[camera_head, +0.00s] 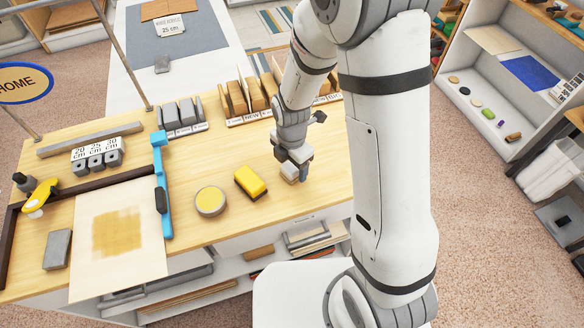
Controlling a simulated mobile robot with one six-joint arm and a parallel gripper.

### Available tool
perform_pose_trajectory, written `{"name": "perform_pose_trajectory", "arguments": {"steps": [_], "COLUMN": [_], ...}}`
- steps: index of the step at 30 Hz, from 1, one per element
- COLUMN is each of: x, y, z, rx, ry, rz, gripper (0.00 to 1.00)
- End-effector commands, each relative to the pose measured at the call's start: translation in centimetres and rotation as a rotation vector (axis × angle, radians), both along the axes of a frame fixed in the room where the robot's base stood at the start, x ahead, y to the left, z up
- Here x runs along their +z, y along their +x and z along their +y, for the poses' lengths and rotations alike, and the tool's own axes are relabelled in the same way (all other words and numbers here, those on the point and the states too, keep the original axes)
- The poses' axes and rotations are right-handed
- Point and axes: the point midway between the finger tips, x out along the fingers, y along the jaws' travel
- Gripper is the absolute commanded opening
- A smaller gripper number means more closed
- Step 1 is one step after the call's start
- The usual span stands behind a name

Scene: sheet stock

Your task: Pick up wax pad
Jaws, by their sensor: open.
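My gripper (297,172) points down above the right part of the wooden worktop, with its fingers apart and no object visible between them. A yellow rectangular pad (250,183) lies on the worktop just left of my gripper, apart from it. A round yellow disc with a pale rim (210,201) lies left of that pad. I cannot tell for certain which of these two is the wax pad. Neither is touched by my gripper.
Upright sample blocks (237,98) line the back. The worktop between disc and front edge is clear.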

Motion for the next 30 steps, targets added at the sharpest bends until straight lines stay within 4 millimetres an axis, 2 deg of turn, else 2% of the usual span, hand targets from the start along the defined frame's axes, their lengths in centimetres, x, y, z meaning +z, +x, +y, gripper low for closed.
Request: {"name": "perform_pose_trajectory", "arguments": {"steps": [6, 14, 30], "x": [-1.9, -2.1, -2.1], "y": [0.0, 0.0, 0.0], "z": [0.0, 0.0, 0.0], "rx": [-0.001, -0.001, -0.001], "ry": [-0.001, 0.0, 0.0], "rz": [0.001, 0.0, 0.0], "gripper": [0.71, 0.71, 0.28]}}
